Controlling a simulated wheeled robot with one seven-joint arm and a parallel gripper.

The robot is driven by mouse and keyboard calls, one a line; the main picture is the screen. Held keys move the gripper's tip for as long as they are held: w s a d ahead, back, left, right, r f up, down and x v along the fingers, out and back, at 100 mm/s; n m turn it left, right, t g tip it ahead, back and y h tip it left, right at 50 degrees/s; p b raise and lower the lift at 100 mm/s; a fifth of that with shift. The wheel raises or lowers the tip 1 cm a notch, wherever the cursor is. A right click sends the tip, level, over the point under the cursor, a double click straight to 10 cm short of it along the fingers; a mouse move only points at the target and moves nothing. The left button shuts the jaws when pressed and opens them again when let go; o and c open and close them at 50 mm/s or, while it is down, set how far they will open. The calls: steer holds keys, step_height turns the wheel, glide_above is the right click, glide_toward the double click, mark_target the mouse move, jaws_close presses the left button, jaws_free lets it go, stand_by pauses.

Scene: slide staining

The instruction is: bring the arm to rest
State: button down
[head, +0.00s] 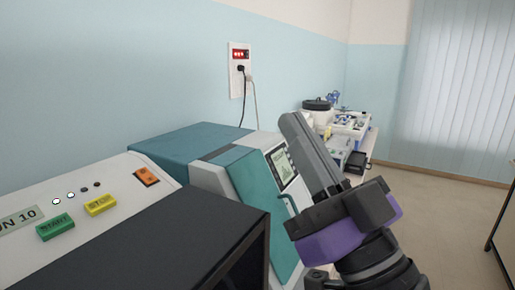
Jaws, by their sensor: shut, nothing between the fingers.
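My gripper (291,122) is shut and empty. It is raised in the air right of the middle of the head view, with its grey fingers together and pointing up and to the left. In the picture it overlaps the right side of the teal and white machine (262,193) and hides part of its screen (281,166). I cannot tell how far it is from the machine, but no contact shows.
Equipment (345,125) crowds the far bench. A wall socket (239,70) has cords. Open floor (450,220) lies right.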

steer(key=s+d+f+m+h+b, duration=0.1)
steer(key=s+d+f+m+h, duration=0.3)
steer(key=f, duration=0.4)
steer(key=s+d+f+m+h, duration=0.1)
steer(key=d+f+m+h, duration=0.3)
steer(key=f, duration=0.5)
steer(key=s+d+f+m+h+b, duration=0.1)
steer(key=s+d+f+m+h, duration=0.2)
steer(key=f+h, duration=0.4)
steer(key=s+d+f+n+g+b, duration=0.1)
steer(key=s+d+f+n+g, duration=0.1)
steer(key=s+f, duration=0.9)
steer(key=s+d+f+n+g+y+b, duration=0.1)
steer(key=s+f+g, duration=0.4)
steer(key=s+f, duration=0.6)
steer(key=shift+s+d+n, duration=0.5)
steer(key=shift+d+n, duration=0.15)
steer(key=shift+n, duration=0.05)
stand_by(2.7)
